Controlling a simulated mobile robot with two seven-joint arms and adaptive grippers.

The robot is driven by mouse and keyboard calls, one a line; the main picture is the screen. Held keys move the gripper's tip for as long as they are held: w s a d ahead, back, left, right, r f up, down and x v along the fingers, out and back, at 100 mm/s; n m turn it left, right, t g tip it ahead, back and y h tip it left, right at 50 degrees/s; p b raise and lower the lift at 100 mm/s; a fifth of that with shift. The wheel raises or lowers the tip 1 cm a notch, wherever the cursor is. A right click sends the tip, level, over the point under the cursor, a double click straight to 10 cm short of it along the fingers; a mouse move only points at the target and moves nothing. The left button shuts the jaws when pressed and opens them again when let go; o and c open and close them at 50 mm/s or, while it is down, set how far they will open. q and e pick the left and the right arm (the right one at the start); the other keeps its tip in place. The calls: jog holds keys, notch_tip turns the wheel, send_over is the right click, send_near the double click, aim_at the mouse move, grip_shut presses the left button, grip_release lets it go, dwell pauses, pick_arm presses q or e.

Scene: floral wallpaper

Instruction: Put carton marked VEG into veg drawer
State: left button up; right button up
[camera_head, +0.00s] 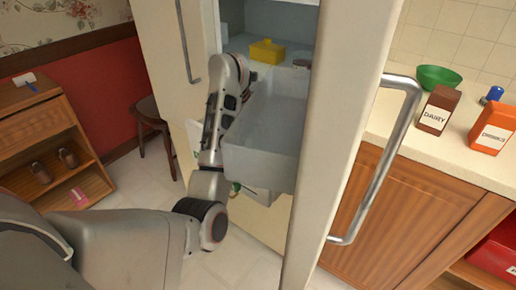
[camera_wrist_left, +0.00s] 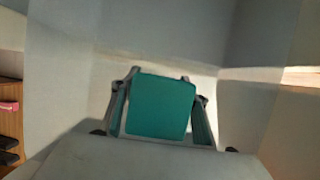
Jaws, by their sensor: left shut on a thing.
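My left gripper (camera_wrist_left: 160,110) is shut on a teal carton (camera_wrist_left: 161,104), with a finger on each side of it in the left wrist view. Only a plain teal face shows, so I cannot read a VEG mark. In the head view my left arm reaches up beside a pulled-out translucent drawer (camera_head: 262,150) in the open fridge, and the fingers and carton are not clearly visible there. A green mark (camera_head: 238,187) shows low by the drawer front. Pale walls surround the carton in the wrist view. My right gripper is not in view.
The fridge door with a long handle (camera_head: 382,170) stands open at the right. A yellow box (camera_head: 267,51) sits on a fridge shelf. The counter holds a green bowl (camera_head: 438,78), a brown DAIRY carton (camera_head: 438,110) and an orange carton (camera_head: 492,128). A wooden shelf unit (camera_head: 40,120) stands left.

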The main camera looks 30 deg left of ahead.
pick_arm(q)
jog(key=shift+f, duration=0.55)
notch_tip(320, 180, down, 4)
jog(key=shift+f+b, duration=0.25)
jog(key=shift+b, duration=0.75)
jog(key=shift+r, duration=0.25)
jog(key=shift+f, duration=0.15)
jog(key=o, duration=1.3)
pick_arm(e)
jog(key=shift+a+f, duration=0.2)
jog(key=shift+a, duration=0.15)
